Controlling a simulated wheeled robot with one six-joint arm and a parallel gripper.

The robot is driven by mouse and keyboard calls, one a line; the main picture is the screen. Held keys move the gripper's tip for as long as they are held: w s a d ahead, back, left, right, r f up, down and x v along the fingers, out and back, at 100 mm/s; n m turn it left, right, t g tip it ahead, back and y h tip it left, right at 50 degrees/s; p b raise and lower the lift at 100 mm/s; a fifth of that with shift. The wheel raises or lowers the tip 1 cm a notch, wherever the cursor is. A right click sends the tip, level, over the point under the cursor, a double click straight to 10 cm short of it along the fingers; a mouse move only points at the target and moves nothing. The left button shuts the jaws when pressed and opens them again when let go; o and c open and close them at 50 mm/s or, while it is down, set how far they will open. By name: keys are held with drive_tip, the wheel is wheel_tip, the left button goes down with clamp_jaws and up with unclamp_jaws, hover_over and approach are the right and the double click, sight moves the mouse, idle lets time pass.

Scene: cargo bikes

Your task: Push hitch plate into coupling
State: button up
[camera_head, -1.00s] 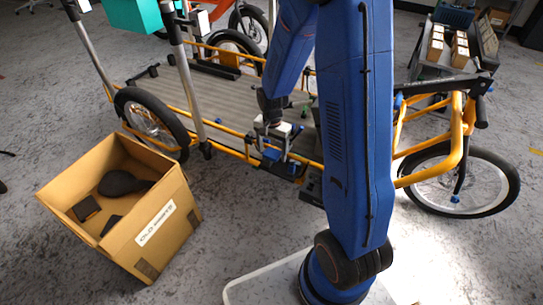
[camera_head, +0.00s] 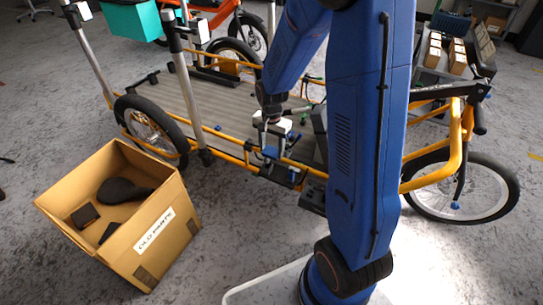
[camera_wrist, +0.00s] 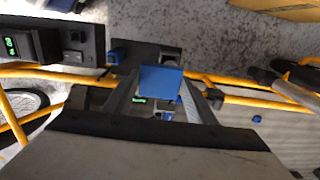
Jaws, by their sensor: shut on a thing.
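My gripper (camera_head: 271,150) points down at the near side rail of the yellow cargo bike. In the wrist view my gripper (camera_wrist: 160,98) has its two fingers on either side of a blue-faced piece, which I take to be the hitch plate (camera_wrist: 160,80). It is shut on this piece. A dark plate-like fitting (camera_wrist: 146,54) lies just beyond it across the yellow rail; I take this for the coupling. The two overlap in view, and I cannot tell whether they touch or how far one is in the other. Small green-lit text shows below the blue face.
The cargo bike's flat deck (camera_head: 215,105) lies behind my gripper. A dark box with green digits (camera_wrist: 32,44) is on the rail at left. A cardboard box of old parts (camera_head: 165,259) stands on the floor at left. Open floor lies around it.

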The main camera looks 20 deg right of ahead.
sight(272, 151)
wheel_tip(272, 151, up, 12)
drive_tip(key=shift+f, duration=0.2)
idle(1.7)
drive_tip(key=shift+w, duration=0.15)
idle(0.4)
